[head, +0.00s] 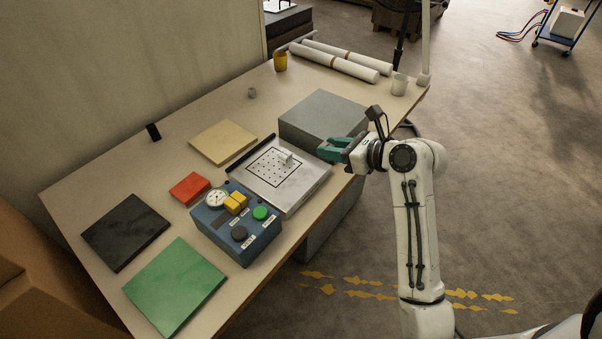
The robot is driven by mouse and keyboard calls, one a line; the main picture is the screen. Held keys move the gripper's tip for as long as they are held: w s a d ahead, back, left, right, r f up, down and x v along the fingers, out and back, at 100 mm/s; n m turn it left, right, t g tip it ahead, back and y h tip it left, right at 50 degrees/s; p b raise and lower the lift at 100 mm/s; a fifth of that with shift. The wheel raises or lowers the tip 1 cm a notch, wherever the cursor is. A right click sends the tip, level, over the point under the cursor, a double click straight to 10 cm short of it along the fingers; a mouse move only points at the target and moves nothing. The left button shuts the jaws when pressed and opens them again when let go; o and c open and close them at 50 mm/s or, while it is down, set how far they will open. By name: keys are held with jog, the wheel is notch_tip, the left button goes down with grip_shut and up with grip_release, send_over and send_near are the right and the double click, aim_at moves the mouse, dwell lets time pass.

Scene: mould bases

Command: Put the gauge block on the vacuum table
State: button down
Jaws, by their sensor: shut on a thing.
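The vacuum table (303,188) is a pale flat plate with a black square outline and rows of dark dots on top. A small whitish piece (285,157) stands on it near its far right part. My gripper (328,151) has teal fingers and is just right of the vacuum table's far right corner, in front of the large grey block. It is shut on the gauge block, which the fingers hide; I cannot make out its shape. The gripper is apart from the whitish piece.
A blue control box (237,236) with gauge and buttons adjoins the vacuum table. The grey block (322,115) stands behind. Red (190,188), tan (223,141), black (125,232) and green (175,286) pieces lie left. Cups and white rolls (340,65) are at the far end.

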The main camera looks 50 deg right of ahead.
send_over(304, 184)
jog(key=f, duration=0.6)
jog(key=shift+s+d, duration=0.2)
jog(key=shift+d, duration=0.1)
jog(key=shift+w+a+f, duration=0.1)
jog(key=shift+w+f, duration=0.05)
jog(key=shift+f, duration=0.8)
jog(key=shift+w+a+f, duration=0.1)
jog(key=shift+w+f, duration=0.05)
jog(key=shift+f, duration=0.75)
jog(key=c, duration=0.8)
grip_release()
jog(key=shift+f, duration=0.1)
